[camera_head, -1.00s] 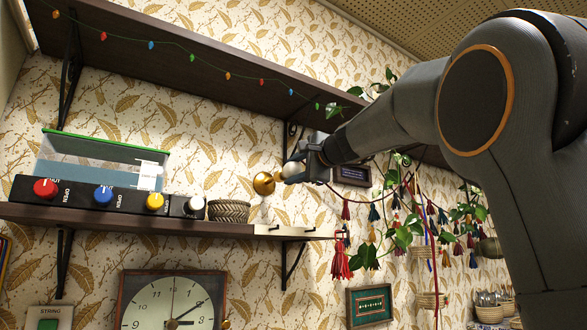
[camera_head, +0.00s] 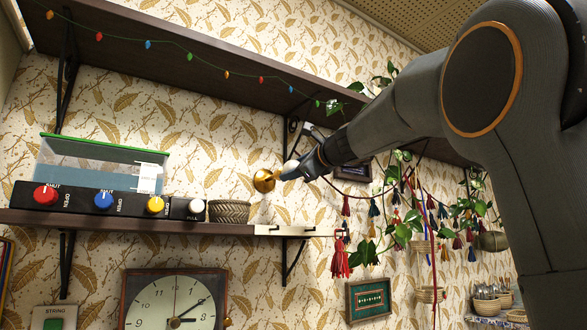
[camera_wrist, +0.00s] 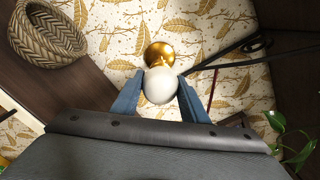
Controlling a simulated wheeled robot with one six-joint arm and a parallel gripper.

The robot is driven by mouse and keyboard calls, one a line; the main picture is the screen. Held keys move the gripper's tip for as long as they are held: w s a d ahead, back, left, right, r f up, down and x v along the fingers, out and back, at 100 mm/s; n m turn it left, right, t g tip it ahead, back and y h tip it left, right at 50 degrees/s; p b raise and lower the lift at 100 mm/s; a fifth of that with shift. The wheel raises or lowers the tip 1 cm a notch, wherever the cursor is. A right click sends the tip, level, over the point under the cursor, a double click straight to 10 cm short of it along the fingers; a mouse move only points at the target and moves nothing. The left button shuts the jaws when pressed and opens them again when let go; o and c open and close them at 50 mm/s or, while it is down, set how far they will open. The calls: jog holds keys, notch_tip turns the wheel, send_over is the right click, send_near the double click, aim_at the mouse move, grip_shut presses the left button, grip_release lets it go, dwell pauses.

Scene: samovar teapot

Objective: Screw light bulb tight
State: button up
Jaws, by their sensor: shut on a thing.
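A white round light bulb (camera_wrist: 160,86) sits between the two blue fingers of my gripper (camera_wrist: 158,98) in the wrist view. The fingers touch it on both sides. Just beyond the bulb is a round brass wall fixture (camera_wrist: 159,54), and the bulb meets it end on. How far the bulb's thread is in the fixture is hidden. In the head view the brass fixture (camera_head: 264,180) is on the papered wall, with my gripper (camera_head: 292,173) at its right and a little of the white bulb (camera_head: 291,165) showing.
A woven basket (camera_head: 229,211) stands on the lower shelf (camera_head: 150,223), left of the fixture. A tank (camera_head: 95,165) and a knob panel (camera_head: 120,203) are further left. An upper shelf (camera_head: 200,65) with string lights is above. Plants and tassels (camera_head: 400,225) hang at right.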

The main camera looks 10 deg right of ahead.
dwell(0.4)
jog(key=o, duration=1.1)
jog(key=shift+c, duration=0.2)
jog(key=b+v, duration=0.3)
jog(key=v, duration=0.4)
jog(key=shift+s, duration=0.35)
jog(key=shift+d, duration=0.1)
